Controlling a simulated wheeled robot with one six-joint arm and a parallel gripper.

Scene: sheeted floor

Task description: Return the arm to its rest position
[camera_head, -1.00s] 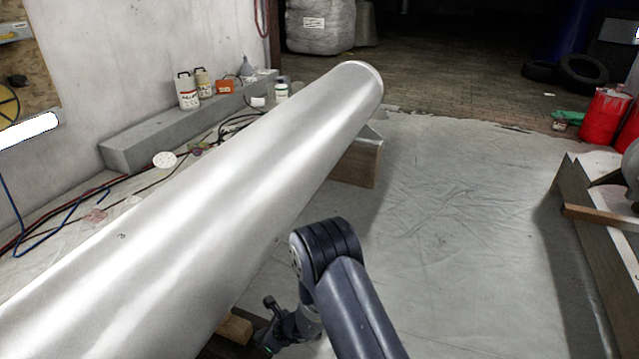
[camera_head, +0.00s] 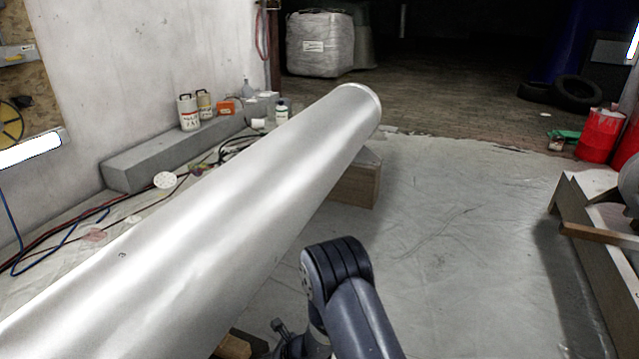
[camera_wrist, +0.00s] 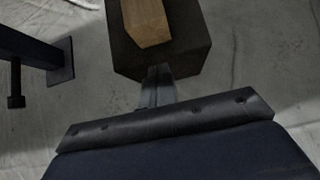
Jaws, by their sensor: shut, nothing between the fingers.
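My arm (camera_head: 360,310) is bent at its dark elbow, low in the middle of the head view, to the right of a big silvery cylinder. Its end drops out of the bottom of that view, so only part of the wrist shows there. In the wrist view my gripper (camera_wrist: 158,73) is shut and empty. Its narrow grey fingers point at a dark block (camera_wrist: 190,48) that carries a piece of light wood (camera_wrist: 146,22). I cannot tell whether the fingertips touch the block.
The silvery cylinder (camera_head: 225,215) slants across the left, its far end by a wooden support (camera_head: 355,185). A grey ledge (camera_head: 165,160) with bottles lines the wall. A wooden-edged frame (camera_head: 590,235) and red containers (camera_head: 600,135) stand right. The sheeted floor (camera_head: 460,220) between is clear.

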